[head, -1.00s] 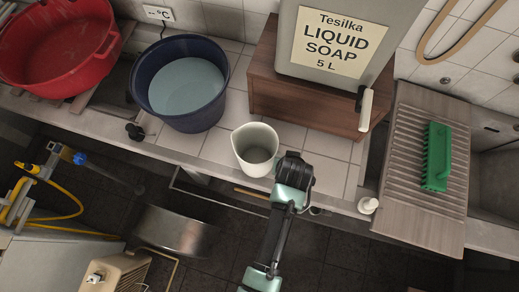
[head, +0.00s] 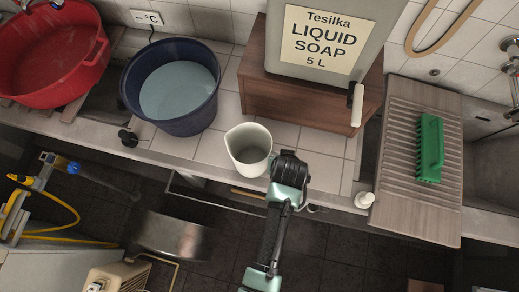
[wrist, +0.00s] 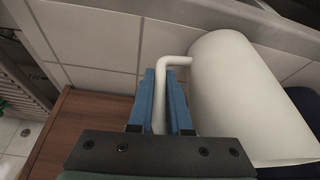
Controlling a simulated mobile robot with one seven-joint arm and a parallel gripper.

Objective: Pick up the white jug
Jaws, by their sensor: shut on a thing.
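The white jug (head: 249,148) stands upright, with its open mouth and spout showing in the head view, at the front of the tiled counter. I cannot tell whether its base touches the tiles. My gripper (head: 277,169) is at the jug's right side in the head view. In the wrist view the white jug (wrist: 245,95) fills the right side, and its handle runs down between the blue fingers of my gripper (wrist: 166,105). The fingers are shut on the handle. The lower end of the handle is hidden by the gripper.
A dark blue tub of water (head: 178,112) stands left of the jug, and a red basin (head: 50,75) is farther left. A wooden box (head: 290,105) bears the soap canister (head: 322,40) behind.

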